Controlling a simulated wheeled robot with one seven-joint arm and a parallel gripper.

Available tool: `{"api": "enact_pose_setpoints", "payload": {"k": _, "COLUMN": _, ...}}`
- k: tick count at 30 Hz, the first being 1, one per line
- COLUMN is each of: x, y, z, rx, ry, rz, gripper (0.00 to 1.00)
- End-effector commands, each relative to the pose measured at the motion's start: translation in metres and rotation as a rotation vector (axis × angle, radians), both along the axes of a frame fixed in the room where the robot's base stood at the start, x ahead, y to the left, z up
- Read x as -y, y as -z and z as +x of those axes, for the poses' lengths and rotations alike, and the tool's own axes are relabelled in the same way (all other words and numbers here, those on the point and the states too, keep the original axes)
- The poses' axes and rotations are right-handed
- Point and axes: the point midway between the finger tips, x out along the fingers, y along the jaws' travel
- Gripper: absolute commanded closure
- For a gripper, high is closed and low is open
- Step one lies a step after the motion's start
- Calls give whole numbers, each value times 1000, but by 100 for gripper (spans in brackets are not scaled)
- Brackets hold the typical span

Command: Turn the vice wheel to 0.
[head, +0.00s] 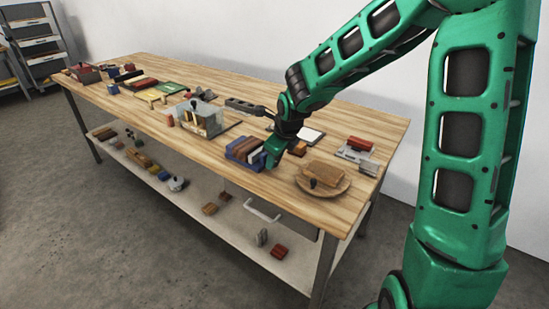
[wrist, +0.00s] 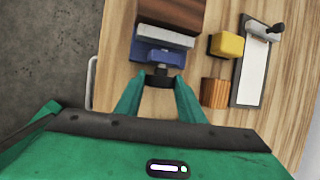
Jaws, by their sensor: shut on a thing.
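The vice (wrist: 165,52) is blue with a pale grey jaw and holds a brown block (wrist: 172,12). It also shows in the head view (head: 240,155), near the table's front edge. The dark vice wheel (wrist: 158,70) faces my gripper. My gripper (wrist: 160,82) is shut on the wheel, with one green finger on each side of it. In the head view my gripper (head: 274,152) is at the right end of the vice and hides the wheel there. No scale or number on the wheel can be read.
In the wrist view, a wooden block (wrist: 215,93), a yellow block (wrist: 227,45) and a white-topped plate (wrist: 254,75) lie right of the vice. A round wooden dish (head: 335,188) stands right of my gripper in the head view. A clear box (head: 198,117) stands to the left.

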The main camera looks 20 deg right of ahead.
Motion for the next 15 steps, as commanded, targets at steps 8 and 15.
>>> {"api": "enact_pose_setpoints", "payload": {"k": 8, "x": -6, "y": 2, "z": -4, "rx": 113, "ry": -6, "rz": -159, "gripper": 87}}
{"api": "enact_pose_setpoints", "payload": {"k": 15, "x": -7, "y": 4, "z": -5, "rx": 192, "ry": -4, "rz": -265, "gripper": 87}}
